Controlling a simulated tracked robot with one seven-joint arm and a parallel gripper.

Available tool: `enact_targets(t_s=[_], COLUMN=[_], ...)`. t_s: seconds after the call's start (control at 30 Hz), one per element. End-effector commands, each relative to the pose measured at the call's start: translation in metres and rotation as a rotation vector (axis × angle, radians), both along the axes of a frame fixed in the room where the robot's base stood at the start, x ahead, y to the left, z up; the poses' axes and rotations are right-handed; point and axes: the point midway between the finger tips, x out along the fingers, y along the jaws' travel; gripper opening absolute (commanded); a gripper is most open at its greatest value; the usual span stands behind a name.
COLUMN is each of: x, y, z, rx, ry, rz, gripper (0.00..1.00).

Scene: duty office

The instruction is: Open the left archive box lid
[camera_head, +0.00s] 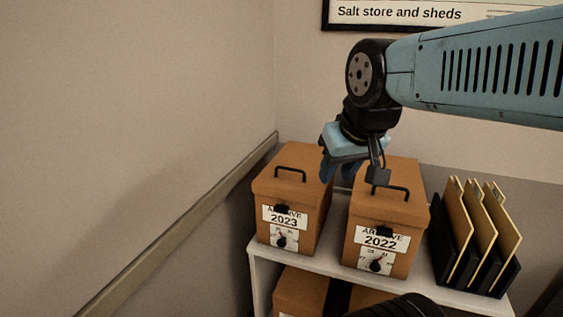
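The left archive box (309,227) is brown and labelled 2023. It stands upright on a white shelf, and its lid (275,184) lies shut on top with a dark bar handle (290,173). A dark catch (282,208) and a dial (281,241) are on its front. My gripper (339,173) points down above the gap between the two boxes, to the right of the left lid's handle.
A similar box (402,262) labelled 2022 stands close on the right, its lid shut. Folders (459,222) stand in a dark rack at far right. More brown boxes (300,292) sit below the white shelf (336,258). A wall with a rail (190,227) borders the left.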

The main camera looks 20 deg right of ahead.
Motion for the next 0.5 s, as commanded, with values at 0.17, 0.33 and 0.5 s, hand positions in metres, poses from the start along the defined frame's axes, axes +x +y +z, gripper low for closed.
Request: enact_targets(t_s=[0.17, 0.33, 0.5], x=[0.016, 0.051, 0.09], y=[0.001, 0.004, 0.007], z=[0.008, 0.02, 0.029], rx=[-0.041, -0.123, -0.202], ry=[0.026, 0.08, 0.139], rz=[0.051, 0.163, 0.296], gripper=[0.36, 0.36, 0.36])
